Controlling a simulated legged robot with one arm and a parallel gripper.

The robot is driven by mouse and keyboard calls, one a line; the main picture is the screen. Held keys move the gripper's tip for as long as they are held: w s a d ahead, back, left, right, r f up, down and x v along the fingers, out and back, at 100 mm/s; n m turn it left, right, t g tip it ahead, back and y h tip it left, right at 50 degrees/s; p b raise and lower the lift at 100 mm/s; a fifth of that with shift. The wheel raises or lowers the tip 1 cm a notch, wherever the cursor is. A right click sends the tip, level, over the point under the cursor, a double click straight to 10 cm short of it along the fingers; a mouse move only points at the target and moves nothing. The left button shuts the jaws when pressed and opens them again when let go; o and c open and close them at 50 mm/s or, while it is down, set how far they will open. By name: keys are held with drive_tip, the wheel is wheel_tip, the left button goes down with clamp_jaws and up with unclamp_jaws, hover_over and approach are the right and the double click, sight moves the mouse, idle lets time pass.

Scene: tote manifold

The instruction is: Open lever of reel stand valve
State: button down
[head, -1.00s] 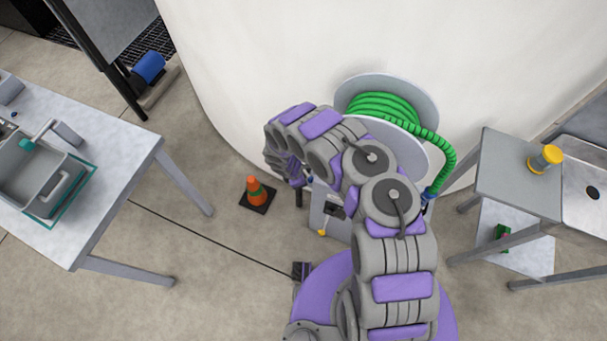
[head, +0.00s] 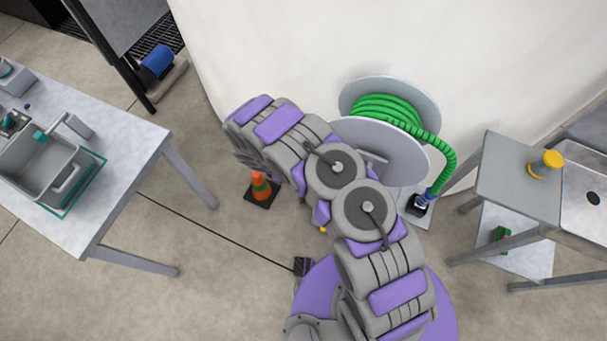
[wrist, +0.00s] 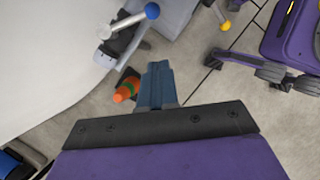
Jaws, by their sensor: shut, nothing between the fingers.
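In the wrist view, a valve lever with a silver rod and a blue ball end (wrist: 152,10) sticks out from a dark and silver valve body (wrist: 118,40) at the upper left. My gripper (wrist: 158,66) is shut and empty, with its blue-grey fingers below and slightly right of the lever, apart from it in the picture. In the head view, the hose reel (head: 378,150) with green hose stands by the white wall, partly behind my arm. My gripper and the lever are hidden in that view.
An orange cone (head: 259,186) stands on the floor; it also shows beside my fingers in the wrist view (wrist: 127,90). A table with a grey tote (head: 45,165) is at left. A grey stand with a yellow-topped object (head: 545,164) is at right. Floor between is mostly clear.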

drive_tip(key=shift+s+a+f+n+t+h+b, duration=0.25)
drive_tip(key=shift+a+n+t+h+b, duration=0.1)
drive_tip(key=shift+a+t, duration=0.15)
drive_tip(key=shift+s+a+f+n+t+h+b, duration=0.2)
drive_tip(key=shift+a+f+n+t+h+b, duration=0.15)
drive_tip(key=shift+a, duration=0.2)
drive_tip(key=shift+s+a+f+n+t+h+b, duration=0.2)
drive_tip(key=shift+s+a+n+t+b, duration=0.1)
drive_tip(key=shift+a+n+t, duration=0.15)
drive_tip(key=w+d+r+b+x, duration=0.1)
drive_tip(key=b+x, duration=0.3)
drive_tip(key=x, duration=0.9)
drive_tip(key=shift+w+d+r, duration=0.2)
drive_tip(key=shift+w+r, duration=0.05)
drive_tip(key=shift+r, duration=0.1)
